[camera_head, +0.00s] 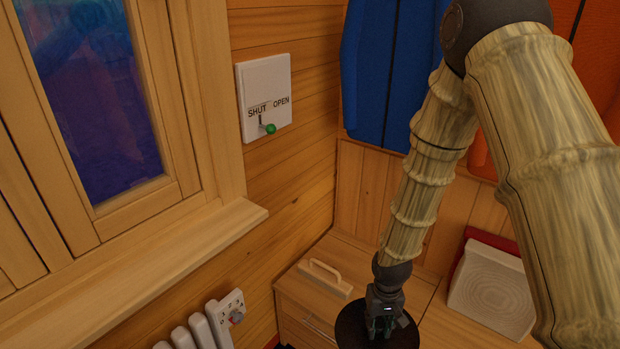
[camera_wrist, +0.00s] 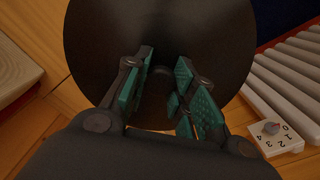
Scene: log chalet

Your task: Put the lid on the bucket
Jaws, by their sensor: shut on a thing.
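A dark round lid (camera_head: 353,326) shows at the bottom of the head view, below my gripper (camera_head: 385,322). In the wrist view the lid (camera_wrist: 215,30) fills the upper middle as a broad black disc. My gripper (camera_wrist: 163,82) has its teal-padded fingers closed around a small dark part at the lid's middle, seemingly its knob. The lid hangs close beside the wooden cabinet's front corner in the head view; I cannot tell its height. No bucket can be made out in either view.
A wooden cabinet (camera_head: 310,312) carries a light wooden handled block (camera_head: 326,278) and a pale carved slab (camera_head: 492,290). A white radiator with a numbered dial (camera_head: 233,309) stands at lower left, also in the wrist view (camera_wrist: 275,132). A window sill (camera_head: 150,262) juts out above it.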

